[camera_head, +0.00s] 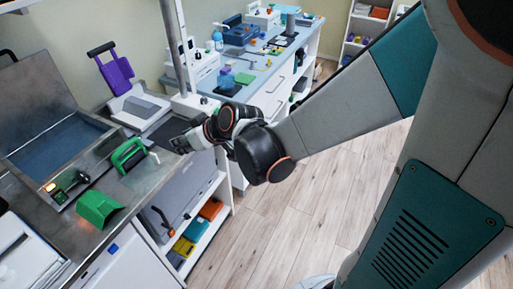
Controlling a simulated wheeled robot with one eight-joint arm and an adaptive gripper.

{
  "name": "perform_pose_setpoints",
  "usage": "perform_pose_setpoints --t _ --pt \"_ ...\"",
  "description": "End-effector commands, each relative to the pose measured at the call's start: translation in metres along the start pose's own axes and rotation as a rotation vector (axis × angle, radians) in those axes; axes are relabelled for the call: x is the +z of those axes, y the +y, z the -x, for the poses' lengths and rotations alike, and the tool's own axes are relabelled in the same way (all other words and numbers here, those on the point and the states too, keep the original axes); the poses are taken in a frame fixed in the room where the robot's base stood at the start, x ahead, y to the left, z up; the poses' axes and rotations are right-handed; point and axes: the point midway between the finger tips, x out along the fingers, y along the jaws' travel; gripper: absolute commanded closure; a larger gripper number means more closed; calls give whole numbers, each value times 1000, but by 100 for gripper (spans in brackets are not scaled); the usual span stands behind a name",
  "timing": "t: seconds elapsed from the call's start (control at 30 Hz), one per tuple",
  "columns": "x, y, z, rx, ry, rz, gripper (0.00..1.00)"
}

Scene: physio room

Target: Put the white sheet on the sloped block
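A green block with a sloped top (100,207) sits on the steel counter (150,187) at the left. I cannot make out the white sheet for certain; a flat white and grey piece (140,108) lies on the counter behind my gripper. My gripper (182,141) is over the right edge of the counter, to the right of the green block and apart from it. Its fingers are small and dark here, so I cannot tell whether they are open or hold anything.
A metal post (176,45) rises behind my gripper. The wooden floor (290,220) is clear.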

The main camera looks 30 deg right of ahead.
Motion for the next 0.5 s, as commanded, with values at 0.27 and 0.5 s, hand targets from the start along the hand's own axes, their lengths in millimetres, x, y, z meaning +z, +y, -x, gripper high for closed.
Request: perform_pose_setpoints --t 0.27,0.5 --pt "17 -4 76 96 -110 -96 73" --pt "45 -4 139 204 -189 -185 73"
